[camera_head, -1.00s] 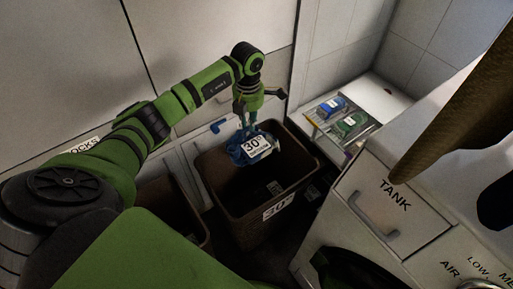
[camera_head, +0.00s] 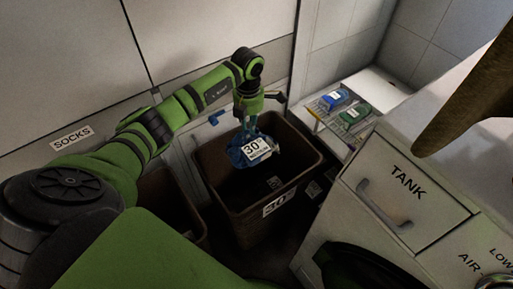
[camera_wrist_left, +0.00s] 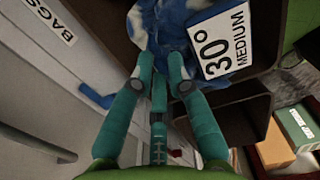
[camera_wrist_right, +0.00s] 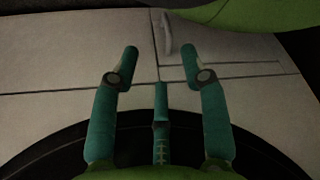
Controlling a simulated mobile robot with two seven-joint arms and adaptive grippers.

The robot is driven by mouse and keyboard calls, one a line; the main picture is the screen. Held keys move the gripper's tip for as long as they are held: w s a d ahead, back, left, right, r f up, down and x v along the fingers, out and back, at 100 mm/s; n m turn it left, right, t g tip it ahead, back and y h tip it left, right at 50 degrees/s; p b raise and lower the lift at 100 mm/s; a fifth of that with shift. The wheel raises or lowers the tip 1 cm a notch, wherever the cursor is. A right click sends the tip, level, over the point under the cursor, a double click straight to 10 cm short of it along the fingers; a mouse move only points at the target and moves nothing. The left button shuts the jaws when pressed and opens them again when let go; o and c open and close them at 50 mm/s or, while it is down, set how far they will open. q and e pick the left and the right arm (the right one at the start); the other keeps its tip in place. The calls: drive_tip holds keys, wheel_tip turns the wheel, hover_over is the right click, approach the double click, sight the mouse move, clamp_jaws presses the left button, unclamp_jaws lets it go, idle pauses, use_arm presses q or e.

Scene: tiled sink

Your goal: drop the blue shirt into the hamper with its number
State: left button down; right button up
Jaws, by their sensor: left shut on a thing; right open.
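The blue shirt (camera_head: 240,155) with a white "30°" tag (camera_head: 257,148) hangs from my left gripper (camera_head: 247,128), over the open mouth of a brown hamper (camera_head: 300,172). The hamper bears a "30°" label (camera_head: 279,203) on its front. In the left wrist view the fingers are shut on the shirt (camera_wrist_left: 185,22), whose tag reads "30° MEDIUM" (camera_wrist_left: 220,40). My right gripper (camera_wrist_right: 160,60) is open and empty in its wrist view, in front of a pale panel and a dark round opening.
Another brown hamper (camera_head: 160,190) stands to the left, partly hidden by my arm. A washer with a "TANK" drawer (camera_head: 405,190) stands at the right. A wire basket (camera_head: 343,115) with blue and green items sits behind. A "SOCKS" label (camera_head: 72,138) is on the wall panel.

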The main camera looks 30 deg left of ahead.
use_arm(q)
drive_tip(key=c, duration=1.1)
unclamp_jaws()
drive_tip(key=shift+r, duration=0.3)
wheel_tip(320, 180, up, 12)
drive_tip(key=shift+f, duration=0.25)
use_arm(e)
drive_tip(key=shift+s+d+f, duration=0.1)
drive_tip(key=shift+s+f, duration=0.05)
drive_tip(key=shift+s, duration=0.45)
